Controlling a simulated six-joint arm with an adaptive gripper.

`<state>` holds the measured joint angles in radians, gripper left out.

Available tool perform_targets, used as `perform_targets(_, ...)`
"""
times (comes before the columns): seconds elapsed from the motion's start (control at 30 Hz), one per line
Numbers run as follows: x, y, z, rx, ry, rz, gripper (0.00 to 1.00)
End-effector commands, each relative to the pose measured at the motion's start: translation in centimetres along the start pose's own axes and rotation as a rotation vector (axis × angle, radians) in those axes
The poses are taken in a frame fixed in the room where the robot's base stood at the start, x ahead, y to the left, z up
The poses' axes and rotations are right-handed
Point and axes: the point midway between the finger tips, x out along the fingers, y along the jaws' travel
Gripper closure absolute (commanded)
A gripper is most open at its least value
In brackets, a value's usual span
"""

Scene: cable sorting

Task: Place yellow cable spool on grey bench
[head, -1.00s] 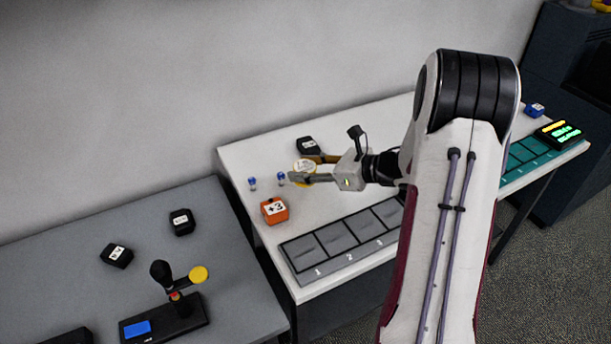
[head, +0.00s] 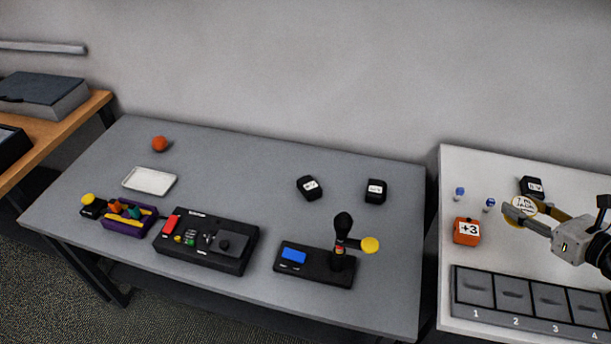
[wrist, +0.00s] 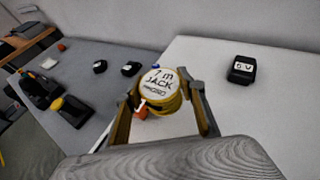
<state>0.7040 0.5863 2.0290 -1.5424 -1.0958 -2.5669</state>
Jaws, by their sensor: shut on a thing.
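The yellow cable spool (wrist: 160,90) has a white top label reading "7 m JACK". My gripper (wrist: 162,100) is shut on it, with one finger on each side, in the wrist view. In the head view the spool (head: 523,205) shows at the right between the fingers of my gripper (head: 522,212), over the white table (head: 458,180). I cannot tell its exact height above that table. The grey bench (head: 240,165) stands to the left, across a narrow gap from the white table.
On the bench are a black device with a stalk and yellow disc (head: 316,262), a control box (head: 207,241), a purple tray (head: 128,216), a white tray (head: 149,181), an orange ball (head: 159,143) and two black blocks (head: 309,188). The bench's middle is clear. An orange "+3" block (head: 466,231) sits near my gripper.

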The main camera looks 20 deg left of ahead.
Motion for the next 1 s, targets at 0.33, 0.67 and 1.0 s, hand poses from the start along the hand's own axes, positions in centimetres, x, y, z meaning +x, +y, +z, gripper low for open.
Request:
perform_targets(0.33,2.8,2.6,0.5,-0.024,0.000,0.062,0.85)
perform_targets(0.67,9.0,8.5,0.7,-0.081,0.000,0.198,0.85)
perform_targets(1.0,15.7,14.7,1.2,-0.141,0.000,0.342,0.85)
